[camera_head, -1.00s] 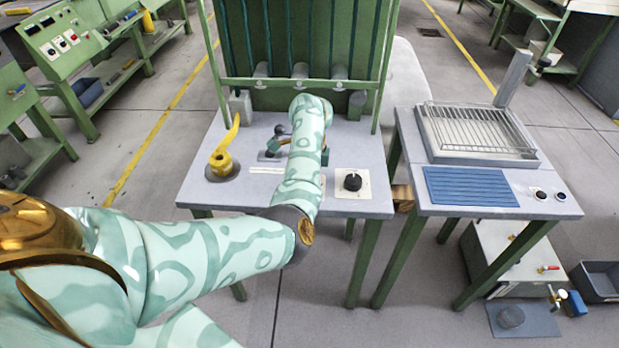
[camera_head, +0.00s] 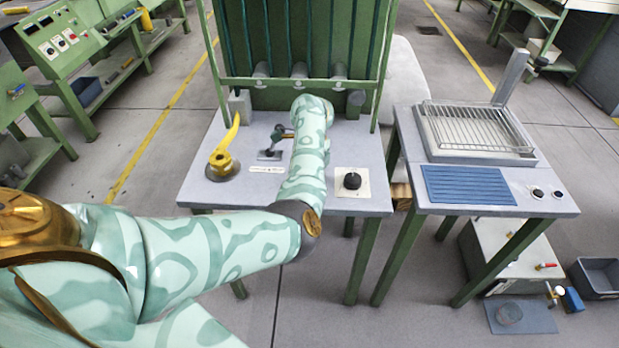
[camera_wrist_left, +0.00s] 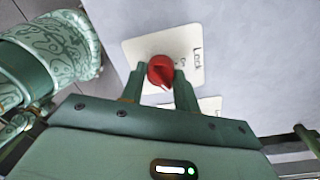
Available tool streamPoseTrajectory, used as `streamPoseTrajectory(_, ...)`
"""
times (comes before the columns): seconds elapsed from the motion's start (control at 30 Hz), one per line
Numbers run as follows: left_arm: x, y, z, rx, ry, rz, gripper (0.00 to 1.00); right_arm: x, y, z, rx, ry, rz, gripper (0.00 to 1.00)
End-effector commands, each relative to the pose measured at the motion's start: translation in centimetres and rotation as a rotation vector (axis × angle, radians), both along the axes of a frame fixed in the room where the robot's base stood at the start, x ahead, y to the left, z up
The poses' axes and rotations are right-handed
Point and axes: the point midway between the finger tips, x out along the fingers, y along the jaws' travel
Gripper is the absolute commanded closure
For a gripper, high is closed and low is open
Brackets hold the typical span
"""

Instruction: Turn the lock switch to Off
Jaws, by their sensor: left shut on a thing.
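The lock switch (camera_wrist_left: 160,71) is a red knob on a pale plate (camera_wrist_left: 140,47) lettered "Lock", in the left wrist view. Smaller lettering beside the knob is partly covered, and I cannot read which position the knob points to. My left gripper (camera_wrist_left: 160,76) has its two green fingers on either side of the knob, shut on it. In the head view my left arm reaches over the grey table (camera_head: 235,200) and hides the red knob and the fingertips. My right gripper is in neither view.
A yellow lever (camera_head: 223,160) stands left of my arm, with a small ball-topped lever (camera_head: 278,133) close beside the arm. A black knob (camera_head: 352,181) is on a plate to the right. Green posts and pipes rise behind. A grill table (camera_head: 470,208) stands further right.

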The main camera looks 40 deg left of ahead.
Motion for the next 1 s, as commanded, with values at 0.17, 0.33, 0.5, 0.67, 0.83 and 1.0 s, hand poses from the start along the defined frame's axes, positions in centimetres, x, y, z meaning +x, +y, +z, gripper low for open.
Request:
streamPoseTrajectory(0.17,0.1,0.1,0.2,0.002,-0.004,-0.001,0.92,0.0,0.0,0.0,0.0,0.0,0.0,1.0)
streamPoseTrajectory(0.33,0.1,0.1,0.1,0.002,-0.003,0.0,0.48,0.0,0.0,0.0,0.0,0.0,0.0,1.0)
streamPoseTrajectory(0.5,0.1,0.0,0.1,0.001,-0.002,0.0,0.48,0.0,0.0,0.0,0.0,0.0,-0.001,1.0)
streamPoseTrajectory(0.67,0.1,0.0,1.3,0.001,-0.003,0.002,0.48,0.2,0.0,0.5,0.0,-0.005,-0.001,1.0)
streamPoseTrajectory(0.83,0.4,0.1,5.4,0.002,-0.008,0.002,0.48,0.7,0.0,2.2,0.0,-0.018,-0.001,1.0)
streamPoseTrajectory(1.0,0.6,0.1,10.2,0.001,-0.008,0.001,0.48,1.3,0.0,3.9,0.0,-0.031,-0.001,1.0)
